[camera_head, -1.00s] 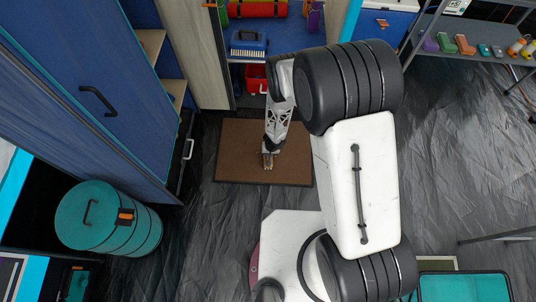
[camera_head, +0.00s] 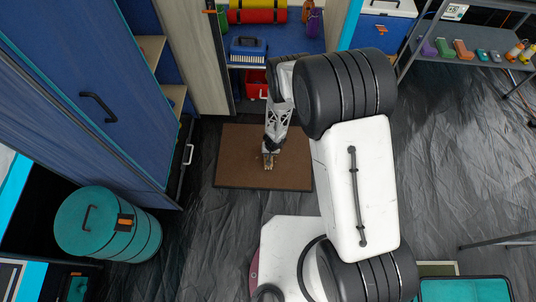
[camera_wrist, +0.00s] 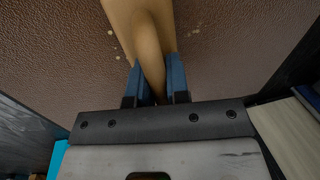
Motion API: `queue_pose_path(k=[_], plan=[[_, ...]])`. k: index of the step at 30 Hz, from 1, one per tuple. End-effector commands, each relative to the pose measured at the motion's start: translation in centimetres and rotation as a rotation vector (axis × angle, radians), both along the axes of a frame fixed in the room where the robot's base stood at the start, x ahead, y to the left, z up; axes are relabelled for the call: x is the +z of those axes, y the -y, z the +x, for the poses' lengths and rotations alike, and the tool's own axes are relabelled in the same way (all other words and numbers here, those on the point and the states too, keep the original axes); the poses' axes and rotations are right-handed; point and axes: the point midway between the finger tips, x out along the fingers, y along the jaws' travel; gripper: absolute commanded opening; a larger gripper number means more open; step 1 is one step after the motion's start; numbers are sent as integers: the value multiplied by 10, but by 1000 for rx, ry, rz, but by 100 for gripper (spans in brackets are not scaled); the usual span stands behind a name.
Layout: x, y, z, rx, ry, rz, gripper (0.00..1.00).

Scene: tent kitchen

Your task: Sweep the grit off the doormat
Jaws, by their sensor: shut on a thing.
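The brown doormat (camera_head: 235,165) lies flat on the floor in the middle of the head view. In the wrist view, its dimpled brown surface (camera_wrist: 55,60) fills most of the background. A few small pale specks of grit (camera_wrist: 111,33) lie on it, on both sides of the tool. My gripper (camera_head: 268,160) is low over the middle of the mat. Its blue fingers (camera_wrist: 157,75) are shut on a tan, wooden-looking tool (camera_wrist: 140,20), probably a brush. The tool's far end is out of the wrist view, and I cannot tell whether it touches the mat.
A teal drum (camera_head: 100,225) stands at the left, by a tall blue cabinet (camera_head: 90,70). Behind the mat, an open cupboard holds a blue caddy (camera_head: 247,47) and a red box (camera_head: 257,84).

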Motion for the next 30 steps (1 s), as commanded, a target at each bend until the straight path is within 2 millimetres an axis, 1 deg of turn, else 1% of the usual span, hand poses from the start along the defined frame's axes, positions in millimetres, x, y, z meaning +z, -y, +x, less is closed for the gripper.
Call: queue_pose_path(k=[5,15,21,30], plan=[[-1,1,4,-1,0,-1,0],[1,0,24,0,1,0,0],[2,0,34,0,1,0,0],[2,0,35,0,0,0,0]])
